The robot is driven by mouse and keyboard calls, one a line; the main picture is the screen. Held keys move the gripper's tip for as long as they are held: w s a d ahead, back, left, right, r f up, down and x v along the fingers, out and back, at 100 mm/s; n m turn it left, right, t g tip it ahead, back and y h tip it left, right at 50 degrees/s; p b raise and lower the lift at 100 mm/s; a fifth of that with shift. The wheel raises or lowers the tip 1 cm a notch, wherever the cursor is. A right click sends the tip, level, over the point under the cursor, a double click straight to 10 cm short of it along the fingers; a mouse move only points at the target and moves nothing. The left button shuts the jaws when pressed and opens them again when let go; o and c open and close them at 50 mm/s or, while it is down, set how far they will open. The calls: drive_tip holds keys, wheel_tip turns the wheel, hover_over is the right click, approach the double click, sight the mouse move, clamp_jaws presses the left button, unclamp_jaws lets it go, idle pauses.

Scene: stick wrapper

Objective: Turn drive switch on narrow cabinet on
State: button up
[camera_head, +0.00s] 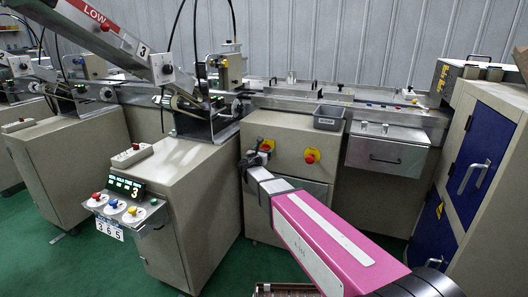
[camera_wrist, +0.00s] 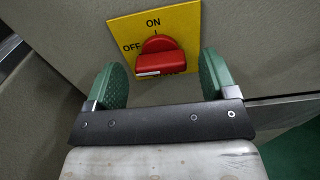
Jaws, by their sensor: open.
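The drive switch is a red rotary knob (camera_wrist: 163,59) on a yellow plate (camera_wrist: 183,20) marked ON at the top and OFF at the left. The knob's bar lies roughly level, its white mark at the left, on the OFF side. My gripper (camera_wrist: 162,82) is open, with its green pads on either side of the knob, a little below it in the picture; I see no contact. In the head view my gripper (camera_head: 253,161) is at the upper left of the narrow cabinet (camera_head: 290,133), beside its left red knob (camera_head: 267,145), partly hiding the yellow plate.
A second red knob on yellow (camera_head: 311,156) is to the right on the same cabinet front. A grey bin (camera_head: 329,118) stands on top. A cabinet with a control panel (camera_head: 128,188) stands close on the left, and a blue-doored cabinet (camera_head: 474,160) on the right.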

drive_tip(key=shift+w+d, duration=0.2)
drive_tip(key=shift+w, duration=0.35)
drive_tip(key=c, duration=0.9)
drive_tip(key=shift+c, duration=0.2)
